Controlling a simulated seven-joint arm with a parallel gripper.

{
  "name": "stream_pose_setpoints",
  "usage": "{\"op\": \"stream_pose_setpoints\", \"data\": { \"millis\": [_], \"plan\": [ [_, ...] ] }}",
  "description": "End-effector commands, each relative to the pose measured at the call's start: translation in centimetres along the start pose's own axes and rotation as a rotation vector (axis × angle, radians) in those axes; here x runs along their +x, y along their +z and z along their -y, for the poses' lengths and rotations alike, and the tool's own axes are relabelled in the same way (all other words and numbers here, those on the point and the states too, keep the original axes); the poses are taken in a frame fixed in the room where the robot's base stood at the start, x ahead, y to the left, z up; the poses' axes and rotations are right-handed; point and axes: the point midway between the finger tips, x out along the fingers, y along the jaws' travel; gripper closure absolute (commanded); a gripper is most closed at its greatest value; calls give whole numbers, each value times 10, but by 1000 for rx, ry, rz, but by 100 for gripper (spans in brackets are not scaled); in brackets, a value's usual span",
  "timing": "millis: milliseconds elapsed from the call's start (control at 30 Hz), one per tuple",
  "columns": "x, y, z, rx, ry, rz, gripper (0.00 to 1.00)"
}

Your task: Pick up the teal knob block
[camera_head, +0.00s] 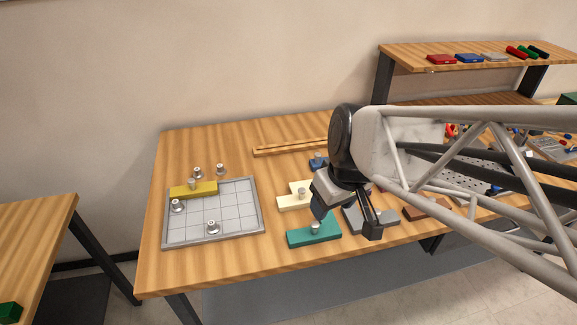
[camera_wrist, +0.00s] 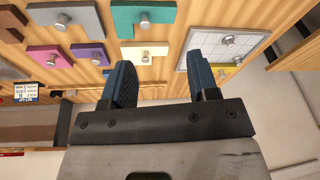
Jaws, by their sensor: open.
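The teal block (camera_head: 303,235) lies on the table near its front edge, with a metal knob (camera_head: 315,227) standing on top. In the wrist view the teal block (camera_wrist: 128,16) is at the top edge, partly cut off. My gripper (camera_head: 345,224) is above the table by the teal block, its fingers apart and empty. One finger appears close to the teal block's knob in the head view, but I cannot tell whether they touch. In the wrist view the fingers of my gripper (camera_wrist: 165,85) point up the picture, and the teal block lies beyond them.
A grey gridded tray (camera_head: 240,208) with knobs and a yellow block (camera_head: 193,189) sits at left. A cream block (camera_head: 290,202), a grey block (camera_head: 355,219) and a brown block (camera_head: 428,209) surround my gripper. A wooden shelf (camera_head: 400,58) stands behind at right.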

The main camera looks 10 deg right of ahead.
Motion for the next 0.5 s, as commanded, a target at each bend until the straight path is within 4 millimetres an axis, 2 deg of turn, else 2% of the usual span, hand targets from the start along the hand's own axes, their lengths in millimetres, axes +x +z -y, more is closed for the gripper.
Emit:
{"op": "stream_pose_setpoints", "data": {
  "millis": [500],
  "plan": [
    [87, -28, -36, -368, -109, -90, 46]
  ]
}}
